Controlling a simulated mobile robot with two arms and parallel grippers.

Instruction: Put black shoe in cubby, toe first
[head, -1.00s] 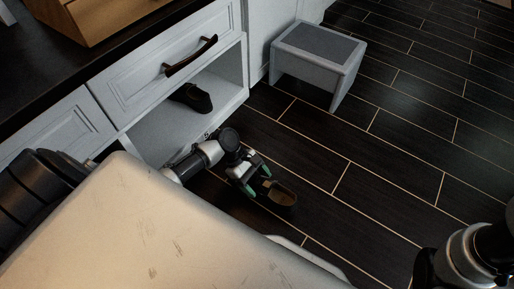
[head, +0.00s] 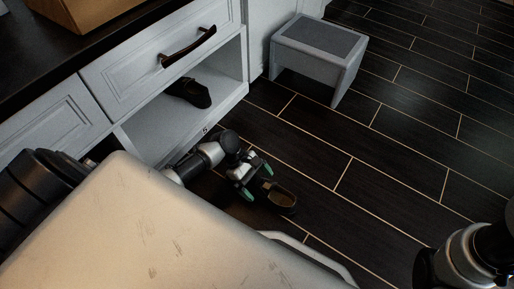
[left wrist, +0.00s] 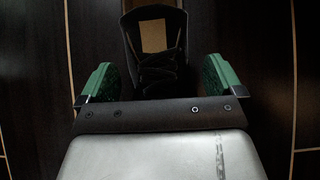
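A black shoe (head: 281,199) with a tan insole lies on the dark floor in front of the cabinet. In the left wrist view this laced shoe (left wrist: 156,62) lies ahead of and between my fingers, with gaps on both sides. My left gripper (head: 257,182) has green finger pads and is open at the near end of the shoe; it also shows in the left wrist view (left wrist: 157,80). The white cubby (head: 160,133) is under the drawer, and another black shoe (head: 189,93) sits inside it. My right gripper is out of view.
A grey step stool (head: 318,50) stands on the floor beyond the cubby. A drawer with a dark handle (head: 188,47) is above the cubby. The plank floor (head: 400,150) to the right is clear.

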